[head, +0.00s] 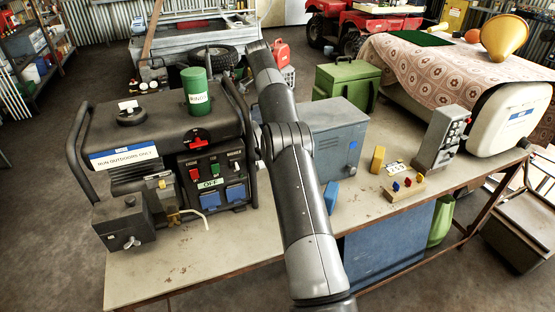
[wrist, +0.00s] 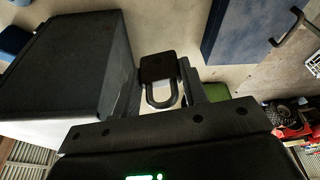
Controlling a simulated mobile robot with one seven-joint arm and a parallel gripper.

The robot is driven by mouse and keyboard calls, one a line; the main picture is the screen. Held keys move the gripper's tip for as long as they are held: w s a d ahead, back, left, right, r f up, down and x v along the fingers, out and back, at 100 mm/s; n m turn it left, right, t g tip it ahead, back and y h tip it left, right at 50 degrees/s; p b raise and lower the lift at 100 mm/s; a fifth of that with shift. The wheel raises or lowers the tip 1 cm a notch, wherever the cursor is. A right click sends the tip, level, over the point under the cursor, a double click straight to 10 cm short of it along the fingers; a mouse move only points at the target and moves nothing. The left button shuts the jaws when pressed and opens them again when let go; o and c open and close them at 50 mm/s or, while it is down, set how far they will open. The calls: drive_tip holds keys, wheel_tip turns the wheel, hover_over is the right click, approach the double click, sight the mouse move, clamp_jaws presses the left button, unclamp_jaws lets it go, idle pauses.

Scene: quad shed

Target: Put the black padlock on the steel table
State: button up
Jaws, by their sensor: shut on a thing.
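The black padlock (wrist: 158,67) is between the two fingers of my gripper (wrist: 160,88) in the wrist view. My gripper and the padlock are hidden in the head view.
A generator (head: 130,130) with a green can (head: 196,90) stands on the table's left. A grey-blue metal box (head: 335,135), a green box (head: 347,78), a knobbed grey unit (head: 440,138) and small coloured blocks stand to the right. The table's front strip is mostly clear.

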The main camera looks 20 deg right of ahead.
drive_tip(key=f+m, duration=0.1)
drive_tip(key=f, duration=1.1)
drive_tip(key=w+d+f+m, duration=0.1)
drive_tip(key=f, duration=0.5)
drive_tip(key=shift+f+m+g, duration=0.1)
drive_tip(key=shift+m+g, duration=0.2)
drive_tip(key=shift+f, duration=0.1)
drive_tip(key=o, duration=1.1)
drive_tip(key=shift+d+r+v, duration=0.1)
drive_tip(key=shift+d+v, duration=0.2)
drive_tip(key=shift+v, duration=1.35)
drive_tip(key=shift+d+r+v, duration=0.1)
drive_tip(key=shift+d+v, duration=0.2)
drive_tip(key=shift+v, duration=1.35)
drive_tip(key=shift+d+r+v, duration=0.1)
drive_tip(key=shift+d+v, duration=0.25)
drive_tip(key=shift+v, duration=1.3)
